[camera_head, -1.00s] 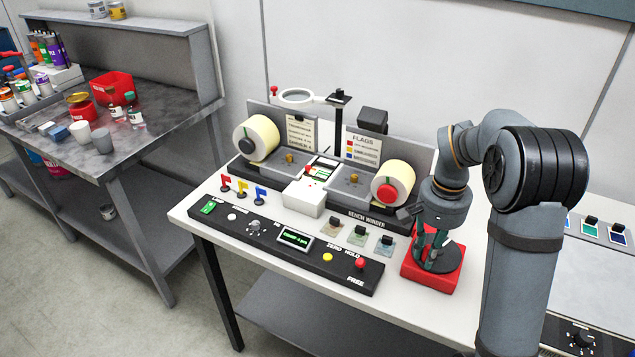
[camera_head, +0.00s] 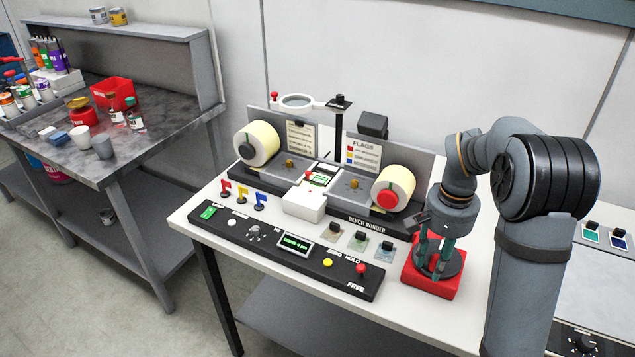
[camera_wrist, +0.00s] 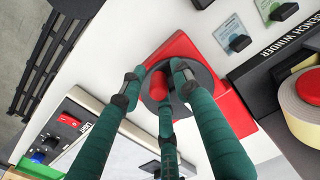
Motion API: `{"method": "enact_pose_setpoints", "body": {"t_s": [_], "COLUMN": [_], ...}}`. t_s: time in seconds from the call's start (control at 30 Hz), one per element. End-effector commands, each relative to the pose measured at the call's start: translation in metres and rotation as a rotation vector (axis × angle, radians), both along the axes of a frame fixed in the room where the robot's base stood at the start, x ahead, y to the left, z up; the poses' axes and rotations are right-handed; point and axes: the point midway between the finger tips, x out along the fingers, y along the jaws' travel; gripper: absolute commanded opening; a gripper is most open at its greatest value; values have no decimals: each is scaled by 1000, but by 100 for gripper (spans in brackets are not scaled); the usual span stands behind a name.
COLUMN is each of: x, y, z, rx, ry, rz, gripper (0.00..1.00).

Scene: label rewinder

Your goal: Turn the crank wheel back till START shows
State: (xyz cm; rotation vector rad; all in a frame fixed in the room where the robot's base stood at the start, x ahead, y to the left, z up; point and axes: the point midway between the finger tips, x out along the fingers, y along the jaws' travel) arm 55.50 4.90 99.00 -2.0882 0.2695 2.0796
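The crank wheel is a dark disc (camera_head: 455,263) on a red base (camera_head: 418,278) at the right end of the white table. In the wrist view the disc (camera_wrist: 149,103) bears a red knob (camera_wrist: 158,84). My gripper (camera_head: 438,258) points down over the wheel. In the wrist view its green fingers (camera_wrist: 157,84) stand apart, with the red knob between their tips. I cannot tell whether any finger touches the knob. The control panel's small display (camera_head: 295,244) is lit green, but its text is too small to read surely. I cannot make out START.
The bench winder (camera_head: 370,220), with two label rolls, stands behind the panel. A red roll hub (camera_head: 387,198) is left of my arm. Pale tiles with black knobs (camera_head: 361,234) lie just left of the wheel. A grey workbench (camera_head: 165,120) stands at far left.

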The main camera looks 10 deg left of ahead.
Motion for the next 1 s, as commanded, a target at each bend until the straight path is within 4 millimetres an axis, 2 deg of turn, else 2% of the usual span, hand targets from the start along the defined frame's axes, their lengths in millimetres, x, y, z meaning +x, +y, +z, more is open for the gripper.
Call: {"method": "enact_pose_setpoints", "body": {"t_s": [0.43,1.0], "x": [1,0], "y": [0,0], "z": [5,66], "rx": [-1,-1], "ry": [-3,-2], "rz": [1,1], "gripper": [38,38]}}
